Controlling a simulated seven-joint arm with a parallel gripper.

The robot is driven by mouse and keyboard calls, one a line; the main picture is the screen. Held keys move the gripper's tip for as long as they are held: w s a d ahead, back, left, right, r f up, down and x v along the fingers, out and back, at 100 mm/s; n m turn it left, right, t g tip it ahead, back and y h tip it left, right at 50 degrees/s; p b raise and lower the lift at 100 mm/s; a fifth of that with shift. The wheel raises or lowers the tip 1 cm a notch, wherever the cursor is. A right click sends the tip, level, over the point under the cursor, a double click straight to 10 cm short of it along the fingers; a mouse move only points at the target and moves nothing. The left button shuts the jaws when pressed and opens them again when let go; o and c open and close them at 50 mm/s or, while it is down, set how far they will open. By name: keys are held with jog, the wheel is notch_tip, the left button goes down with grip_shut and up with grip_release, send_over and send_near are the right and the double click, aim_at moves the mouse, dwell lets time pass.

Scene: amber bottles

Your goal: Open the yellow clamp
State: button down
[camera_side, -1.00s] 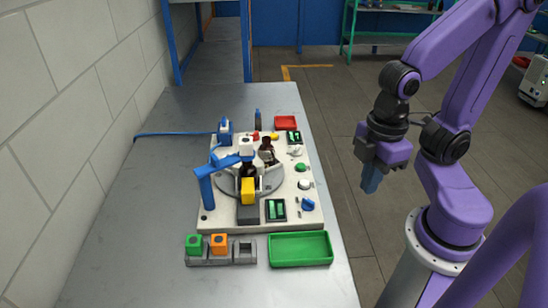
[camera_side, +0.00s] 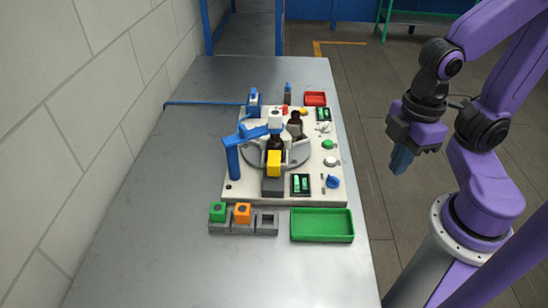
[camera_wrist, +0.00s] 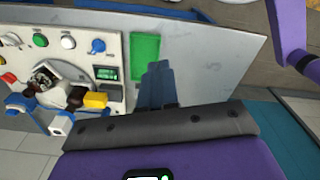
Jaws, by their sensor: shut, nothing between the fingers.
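The yellow clamp (camera_side: 274,163) is a block standing on a dark grey base at the front of the round grey turntable (camera_side: 252,158). An amber bottle (camera_side: 276,141) stands right behind it, partly hidden. I cannot tell whether the clamp is open or shut. The clamp also shows in the wrist view (camera_wrist: 95,100), left of my fingers. My gripper (camera_side: 401,162) hangs off to the right, beyond the table's right edge in the side view. Its blue fingers are together and empty, also seen in the wrist view (camera_wrist: 158,75).
A blue arm (camera_side: 234,160) stands left of the clamp and reaches over the turntable. A second amber bottle (camera_side: 295,129) is farther back. A green tray (camera_side: 322,225) and a grey rack (camera_side: 266,228) with green and orange blocks lie in front. Bare table (camera_side: 150,220) is at left.

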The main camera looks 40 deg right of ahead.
jog(key=c, duration=1.2)
grip_release()
jog(key=shift+w, duration=0.1)
jog(key=o, duration=0.5)
jog(key=shift+w+a+r+m, duration=0.1)
jog(key=shift+w+a+m, duration=0.2)
jog(key=shift+w+m, duration=0.1)
jog(key=m, duration=2.1)
send_over(274, 161)
notch_tip(274, 161, down, 16)
jog(key=shift+r, duration=0.15)
